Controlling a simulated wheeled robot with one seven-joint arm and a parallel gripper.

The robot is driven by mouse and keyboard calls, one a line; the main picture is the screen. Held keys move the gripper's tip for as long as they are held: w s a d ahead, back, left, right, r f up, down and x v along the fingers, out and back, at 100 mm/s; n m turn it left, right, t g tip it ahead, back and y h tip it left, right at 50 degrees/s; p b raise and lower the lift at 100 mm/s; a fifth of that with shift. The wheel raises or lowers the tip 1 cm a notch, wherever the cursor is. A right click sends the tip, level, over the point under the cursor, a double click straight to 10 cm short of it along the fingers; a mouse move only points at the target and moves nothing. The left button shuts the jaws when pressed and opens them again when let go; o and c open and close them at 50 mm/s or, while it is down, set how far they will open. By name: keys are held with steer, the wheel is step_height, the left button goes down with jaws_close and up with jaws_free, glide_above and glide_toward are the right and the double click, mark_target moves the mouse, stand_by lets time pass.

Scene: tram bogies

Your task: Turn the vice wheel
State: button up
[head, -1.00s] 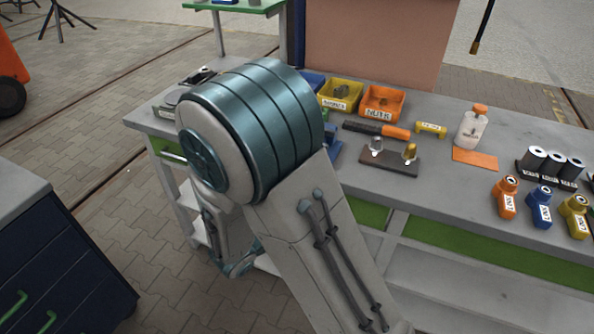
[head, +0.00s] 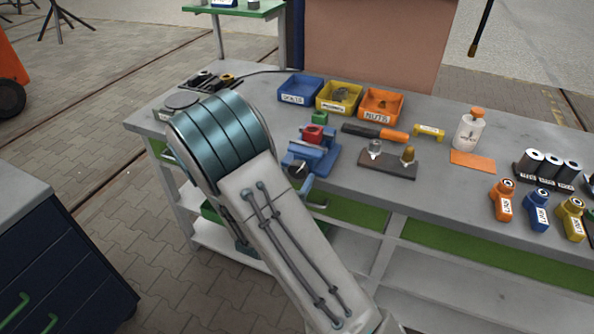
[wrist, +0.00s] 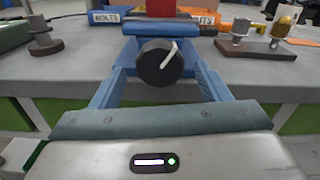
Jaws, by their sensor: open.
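The blue vice (head: 325,155) stands at the front edge of the grey workbench, with a red block (head: 313,133) at its top. In the wrist view the vice wheel (wrist: 155,66) is a round black knob with a white mark running from its middle to the upper right. My gripper (wrist: 162,76) is open, with one blue finger left of the wheel and one right of it. The wheel appears between the fingers; I cannot tell whether they reach around it. In the head view my arm hides most of the gripper.
Blue, yellow and orange bins (head: 380,105) stand behind the vice. A screwdriver-like tool (head: 375,133) and a dark block with two knobs (head: 388,165) lie to its right. A white bottle (head: 468,130) and labelled orange, blue and yellow parts are farther right.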

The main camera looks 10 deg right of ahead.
steer(key=shift+x, duration=1.3)
steer(key=c, duration=1)
steer(key=shift+f+m+b, duration=0.1)
steer(key=shift+m+b, duration=0.2)
